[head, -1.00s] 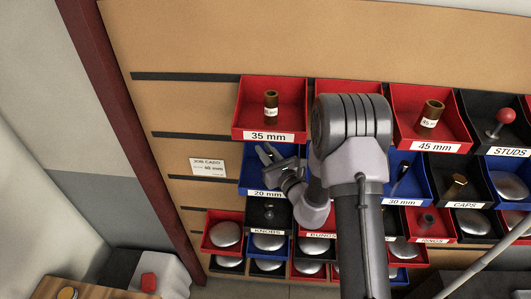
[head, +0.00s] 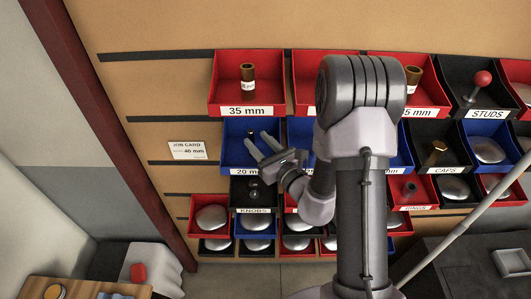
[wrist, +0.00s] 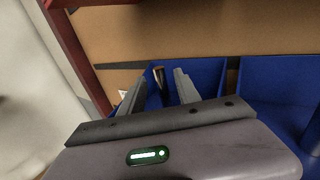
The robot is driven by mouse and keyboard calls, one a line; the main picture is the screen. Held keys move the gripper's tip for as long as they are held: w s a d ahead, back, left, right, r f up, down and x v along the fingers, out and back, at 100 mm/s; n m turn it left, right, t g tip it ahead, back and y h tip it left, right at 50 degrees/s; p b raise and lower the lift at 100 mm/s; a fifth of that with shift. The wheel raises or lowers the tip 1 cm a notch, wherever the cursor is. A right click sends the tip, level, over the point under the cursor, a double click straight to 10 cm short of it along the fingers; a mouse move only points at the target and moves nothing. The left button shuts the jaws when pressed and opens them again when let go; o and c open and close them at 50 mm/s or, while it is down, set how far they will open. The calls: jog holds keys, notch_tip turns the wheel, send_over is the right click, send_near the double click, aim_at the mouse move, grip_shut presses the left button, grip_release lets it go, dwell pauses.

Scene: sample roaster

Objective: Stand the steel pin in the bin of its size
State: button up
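A dark, slim pin with a paler side (wrist: 160,78) stands in a blue bin in the wrist view. In the head view a small dark end (head: 251,132) shows in the blue 20 mm bin (head: 232,158). My gripper (head: 257,139) is open in front of that bin. In the wrist view its two fingers (wrist: 159,77) are apart, with the pin seen in the gap between them. I cannot tell whether a finger touches it. My arm hides most of the middle bins, including the 30 mm label.
The red 35 mm bin (head: 220,96) above holds a brown labelled cylinder (head: 248,79). A job card (head: 187,150) reading 40 mm hangs left of the 20 mm bin. The KNOBS bin (head: 240,196) is below. A dark red post (head: 105,140) stands at left.

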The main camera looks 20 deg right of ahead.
jog(key=b+v, duration=0.1)
jog(key=v, duration=0.3)
jog(key=shift+s+a, duration=0.1)
jog(key=shift+s, duration=0.1)
jog(key=s+a+r+n+g+y, duration=0.5)
jog(key=a+n, duration=0.2)
jog(key=a, duration=0.2)
jog(key=s+a+r+n+g+y, duration=0.5)
jog(key=s+a+n, duration=0.15)
jog(key=a, duration=0.25)
jog(key=s+f+n+g+h, duration=0.2)
jog(key=s+n+g+h, duration=0.4)
jog(key=s+n, duration=0.6)
jog(key=d+r+n+t+h, duration=0.35)
jog(key=d+h, duration=0.35)
jog(key=d, duration=0.3)
notch_tip(320, 180, down, 36)
jog(key=s+b, duration=0.1)
jog(key=b, duration=3.4)
jog(key=shift+d+m+t, duration=0.3)
jog(key=shift+t, duration=0.15)
jog(key=shift+s, duration=0.1)
